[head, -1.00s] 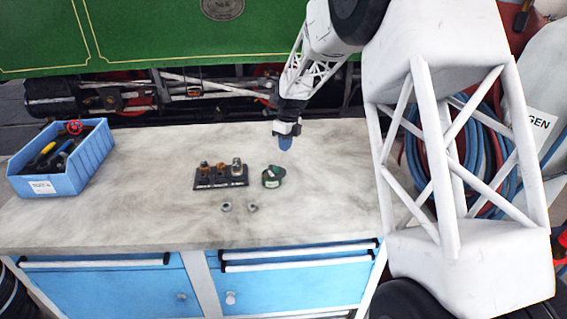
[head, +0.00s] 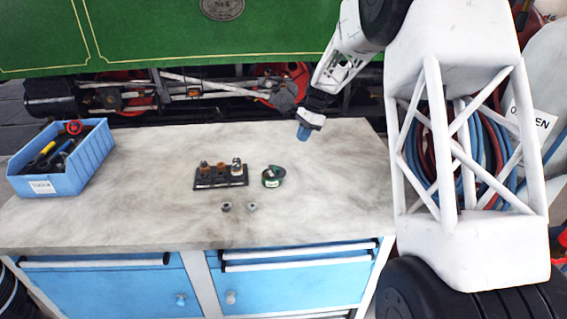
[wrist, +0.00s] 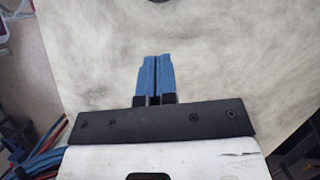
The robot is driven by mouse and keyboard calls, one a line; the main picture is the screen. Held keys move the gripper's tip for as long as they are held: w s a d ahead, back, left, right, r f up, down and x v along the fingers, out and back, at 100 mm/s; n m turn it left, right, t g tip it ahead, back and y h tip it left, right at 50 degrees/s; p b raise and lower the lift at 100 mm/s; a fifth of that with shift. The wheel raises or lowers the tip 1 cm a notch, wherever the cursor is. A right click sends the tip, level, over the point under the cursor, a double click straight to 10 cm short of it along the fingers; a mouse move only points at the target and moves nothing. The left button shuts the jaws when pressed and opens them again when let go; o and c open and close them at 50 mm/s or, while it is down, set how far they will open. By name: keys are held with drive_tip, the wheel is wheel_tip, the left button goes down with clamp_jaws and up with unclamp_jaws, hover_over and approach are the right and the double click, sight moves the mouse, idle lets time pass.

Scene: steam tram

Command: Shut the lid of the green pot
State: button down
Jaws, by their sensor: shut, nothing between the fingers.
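The green pot (head: 273,177) is a small round dark-green tin with a pale label. It stands on the workbench in the head view. It is too small there to tell how its lid stands. My gripper (head: 303,134) is above the bench, behind and to the right of the pot, apart from it. Its blue fingers (wrist: 154,75) are together and empty in the wrist view. A dark thing cut off by the wrist view's top edge cannot be made out.
A black rack (head: 221,177) with several small fittings stands left of the pot. Two small nuts (head: 239,207) lie in front. A blue tool bin (head: 62,160) sits at the bench's left end. The bench's (head: 335,200) right part is clear.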

drive_tip(key=shift+d, duration=0.1)
drive_tip(key=shift+f, duration=0.1)
idle(0.4)
approach(279, 172)
drive_tip(key=f, duration=0.1)
drive_tip(key=d+f, duration=0.1)
drive_tip(key=f, duration=0.1)
drive_tip(key=d+f, duration=0.1)
drive_tip(key=f, duration=0.1)
drive_tip(key=shift+w+f, duration=0.2)
drive_tip(key=shift+f, duration=0.05)
drive_tip(key=shift+s+a+r, duration=0.15)
drive_tip(key=shift+s+a, duration=0.05)
drive_tip(key=shift+a, duration=0.55)
drive_tip(key=shift+s+a, duration=0.25)
drive_tip(key=shift+a, duration=0.35)
drive_tip(key=shift+s+a, duration=0.25)
drive_tip(key=shift+a, duration=0.3)
